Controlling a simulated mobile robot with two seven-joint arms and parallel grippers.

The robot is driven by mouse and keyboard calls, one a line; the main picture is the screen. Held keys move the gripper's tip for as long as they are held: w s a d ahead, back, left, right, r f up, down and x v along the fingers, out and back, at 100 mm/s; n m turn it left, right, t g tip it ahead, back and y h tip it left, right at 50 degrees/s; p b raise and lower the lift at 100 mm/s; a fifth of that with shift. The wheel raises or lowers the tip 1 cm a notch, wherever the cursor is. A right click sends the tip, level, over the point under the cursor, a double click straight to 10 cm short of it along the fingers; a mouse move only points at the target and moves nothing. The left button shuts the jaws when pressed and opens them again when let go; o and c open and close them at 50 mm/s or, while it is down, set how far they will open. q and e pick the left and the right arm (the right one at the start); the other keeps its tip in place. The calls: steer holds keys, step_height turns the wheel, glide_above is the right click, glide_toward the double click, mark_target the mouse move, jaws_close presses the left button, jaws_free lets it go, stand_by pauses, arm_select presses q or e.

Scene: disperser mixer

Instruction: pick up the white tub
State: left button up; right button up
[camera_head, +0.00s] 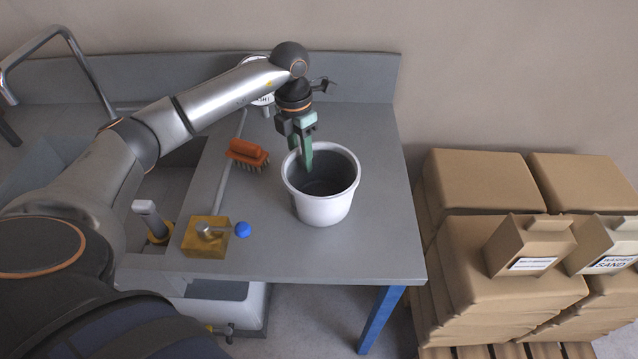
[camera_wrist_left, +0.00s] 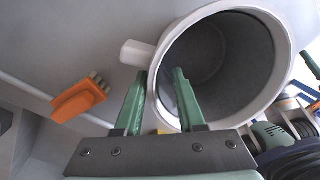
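The white tub (camera_head: 325,206) stands upright and open on the grey table, with a grey inside. In the left wrist view its rim (camera_wrist_left: 283,50) fills the upper right, and a pale tab juts from its left side. My left gripper (camera_head: 305,163) points down at the tub's back-left rim. In the left wrist view its two green fingers (camera_wrist_left: 162,78) are apart, one outside the wall and one over the opening, with the rim between them. Contact with the wall cannot be told. My right gripper is not in view.
An orange brush (camera_head: 247,153) lies left of the tub. A sink with a tap is at left. Brown sacks and cartons (camera_head: 500,235) are stacked right of the table.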

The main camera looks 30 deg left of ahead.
arm_select(q)
glide_above(305, 185)
steer(key=f, duration=0.4)
steer(key=shift+w+a, duration=0.1)
steer(key=shift+a, duration=0.15)
jaws_close()
stand_by(1.0)
